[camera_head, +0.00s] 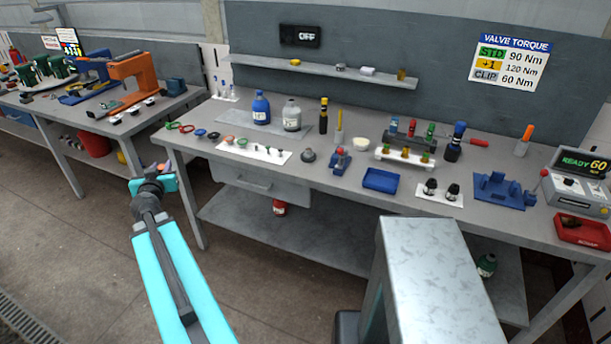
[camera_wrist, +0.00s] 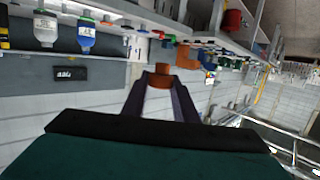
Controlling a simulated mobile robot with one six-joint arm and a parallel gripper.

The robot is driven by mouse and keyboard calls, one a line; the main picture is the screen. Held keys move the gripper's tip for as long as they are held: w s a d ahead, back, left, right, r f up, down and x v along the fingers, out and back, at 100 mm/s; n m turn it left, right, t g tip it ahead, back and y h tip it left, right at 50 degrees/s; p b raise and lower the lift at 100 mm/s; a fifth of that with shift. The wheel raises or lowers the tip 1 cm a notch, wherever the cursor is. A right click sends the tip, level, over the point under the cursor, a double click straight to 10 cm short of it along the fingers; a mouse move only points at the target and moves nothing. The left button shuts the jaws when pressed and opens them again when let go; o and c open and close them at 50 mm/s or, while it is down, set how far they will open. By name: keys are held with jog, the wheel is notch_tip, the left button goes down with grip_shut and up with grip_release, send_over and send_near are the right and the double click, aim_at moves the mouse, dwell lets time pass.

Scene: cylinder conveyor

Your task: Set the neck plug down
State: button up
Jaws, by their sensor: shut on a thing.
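My gripper (camera_head: 154,182) is at the end of my teal arm, in front of the bench's left end in the head view. In the wrist view its two dark fingers (camera_wrist: 163,74) are closed on a small copper-brown piece, which I take to be the neck plug (camera_wrist: 163,82). Its lower part is hidden between the fingers. In the head view only a bit of orange-brown (camera_head: 164,168) shows at the jaws. The plug is held in the air, apart from the grey bench (camera_head: 330,187).
A white strip (camera_head: 275,155) with small parts lies near the bench's front left. Bottles (camera_head: 261,108) stand on a grey mat behind it. A blue tray (camera_head: 381,180) and white rack (camera_head: 405,157) are farther right. An orange press (camera_head: 135,78) stands on the left table.

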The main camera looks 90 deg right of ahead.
jog(key=s+d+f+m+g+p, duration=0.1)
jog(key=s+d+m+g, duration=0.15)
jog(key=s, duration=0.85)
jog(key=s+d+f+m+g+p, duration=0.1)
jog(key=s+d+f+g, duration=0.2)
jog(key=s, duration=0.9)
jog(key=s+d+m+g+p, duration=0.15)
jog(key=s+d, duration=0.25)
jog(key=s, duration=0.7)
jog(key=s+a+f+m+g+y+p, duration=0.1)
jog(key=s+a+f+m+g, duration=0.1)
jog(key=s, duration=1.5)
jog(key=s+a+f+m+g+y+p, duration=0.1)
jog(key=s+a+g, duration=0.4)
jog(key=s, duration=1.2)
jog(key=a+f+m+p, duration=0.1)
jog(key=m, duration=0.1)
jog(key=shift+s+m, duration=0.4)
jog(key=shift+f, duration=0.1)
